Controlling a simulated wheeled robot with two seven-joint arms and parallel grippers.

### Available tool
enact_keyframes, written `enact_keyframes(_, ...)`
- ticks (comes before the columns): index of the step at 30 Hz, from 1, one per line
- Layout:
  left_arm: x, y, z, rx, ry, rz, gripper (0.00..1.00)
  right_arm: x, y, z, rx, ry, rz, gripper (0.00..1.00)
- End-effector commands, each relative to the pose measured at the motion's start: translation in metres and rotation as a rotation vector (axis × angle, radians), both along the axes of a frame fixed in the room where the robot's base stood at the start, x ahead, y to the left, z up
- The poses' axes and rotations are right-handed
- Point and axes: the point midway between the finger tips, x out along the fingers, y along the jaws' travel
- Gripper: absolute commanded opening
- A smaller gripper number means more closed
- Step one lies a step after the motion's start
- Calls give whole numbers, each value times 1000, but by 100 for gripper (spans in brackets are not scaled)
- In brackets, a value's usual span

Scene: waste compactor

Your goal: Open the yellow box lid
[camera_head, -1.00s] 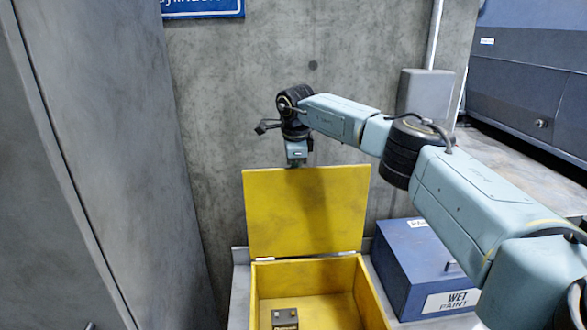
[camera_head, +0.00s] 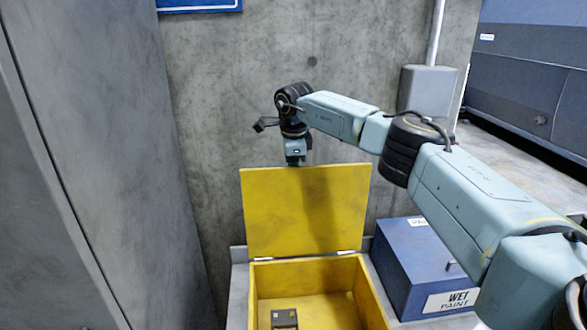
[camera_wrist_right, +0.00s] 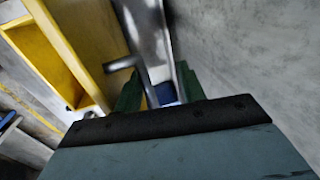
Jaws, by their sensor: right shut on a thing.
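The yellow box (camera_head: 312,268) stands low at the centre of the head view. Its lid (camera_head: 345,205) is raised, standing about upright on hinges at the back edge, so the inside is open to view. My right gripper (camera_head: 296,163) is at the lid's top edge. In the right wrist view the yellow lid (camera_wrist_right: 100,25) runs beside my right gripper (camera_wrist_right: 160,92). Its green fingers are shut on a grey metal handle (camera_wrist_right: 143,42) of the lid; the exact contact is partly hidden. My left gripper is not in view.
A small dark block (camera_head: 284,319) lies inside the box. A blue box (camera_head: 405,265) with a "WET PAINT" sign stands right of it. A concrete wall (camera_head: 225,90) is close behind the lid, and a tall grey cabinet (camera_head: 105,150) stands at the left.

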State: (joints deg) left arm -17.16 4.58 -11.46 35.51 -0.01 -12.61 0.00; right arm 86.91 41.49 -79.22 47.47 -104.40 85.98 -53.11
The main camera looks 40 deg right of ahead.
Motion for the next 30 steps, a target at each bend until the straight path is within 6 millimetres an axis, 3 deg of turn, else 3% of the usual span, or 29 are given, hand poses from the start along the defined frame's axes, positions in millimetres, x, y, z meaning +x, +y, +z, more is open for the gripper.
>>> enact_keyframes(18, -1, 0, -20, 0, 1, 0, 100, -20, 12, 115, -1, -6, -2, 33)
enact_keyframes(23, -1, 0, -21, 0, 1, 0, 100, -22, 13, 127, -1, -3, -1, 33)
enact_keyframes(30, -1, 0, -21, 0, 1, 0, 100, -23, 13, 129, -2, -1, -1, 33)
